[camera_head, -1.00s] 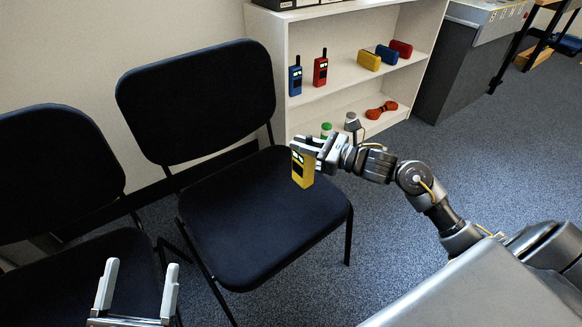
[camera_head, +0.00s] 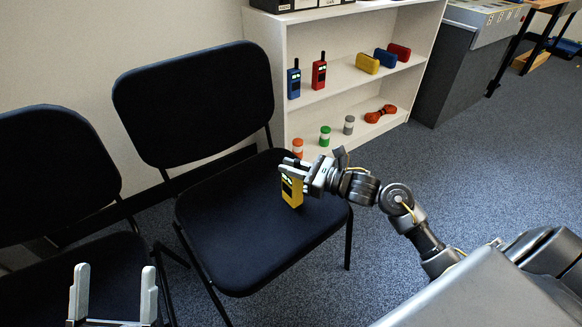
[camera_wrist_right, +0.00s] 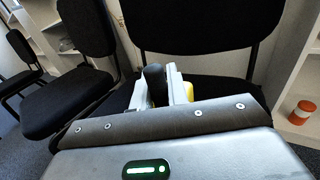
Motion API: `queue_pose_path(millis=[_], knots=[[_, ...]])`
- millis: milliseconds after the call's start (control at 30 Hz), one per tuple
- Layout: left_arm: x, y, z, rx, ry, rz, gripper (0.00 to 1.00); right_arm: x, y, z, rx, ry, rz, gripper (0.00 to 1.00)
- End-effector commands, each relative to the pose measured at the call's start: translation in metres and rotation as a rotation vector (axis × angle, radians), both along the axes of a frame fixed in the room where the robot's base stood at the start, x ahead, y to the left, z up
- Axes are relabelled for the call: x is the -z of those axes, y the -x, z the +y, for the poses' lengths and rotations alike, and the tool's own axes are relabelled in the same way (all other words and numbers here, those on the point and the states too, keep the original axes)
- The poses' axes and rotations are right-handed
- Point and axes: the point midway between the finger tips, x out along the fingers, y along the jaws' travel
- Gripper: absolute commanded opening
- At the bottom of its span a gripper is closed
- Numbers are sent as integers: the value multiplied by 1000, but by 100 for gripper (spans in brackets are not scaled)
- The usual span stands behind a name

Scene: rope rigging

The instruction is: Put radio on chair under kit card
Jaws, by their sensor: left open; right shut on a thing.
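My right gripper (camera_head: 302,176) is shut on a yellow radio (camera_head: 291,191) and holds it upright at the seat of the black chair (camera_head: 235,245). I cannot tell whether the radio's base touches the seat. In the right wrist view, the radio's black antenna (camera_wrist_right: 155,84) stands between the fingers, with a bit of yellow body beside it. My left gripper (camera_head: 113,296) is open and empty at the lower left, in front of the other black chair (camera_head: 60,275). A blue radio (camera_head: 293,80) and a red radio (camera_head: 319,72) stand on the shelf. I see no kit card.
A white shelf unit (camera_head: 345,82) stands behind the chair. Carpet is clear at right.

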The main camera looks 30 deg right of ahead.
Motion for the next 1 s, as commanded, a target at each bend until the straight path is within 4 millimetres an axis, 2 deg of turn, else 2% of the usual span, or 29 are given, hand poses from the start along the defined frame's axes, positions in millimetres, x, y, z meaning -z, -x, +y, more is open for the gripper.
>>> queue_pose_path(millis=[233, 267, 433, 833, 1000], knots=[[-3, 2, 4, -8, 23, -44, 80, 2, 0, 0, 0, 0, -3, 0], [-4, 2, 5, -9, 27, -51, 80, 3, 0, 0, 0, 1, -1, 17], [-5, 2, 5, -9, 26, -52, 80, 2, 0, 0, 0, 1, -1, 38], [-3, 0, 1, -2, 4, -7, 80, -2, 0, 0, 0, -1, -1, 38], [1, -1, -2, 4, -12, 24, 80, 0, 25, -20, 0, 5, 3, 38]])
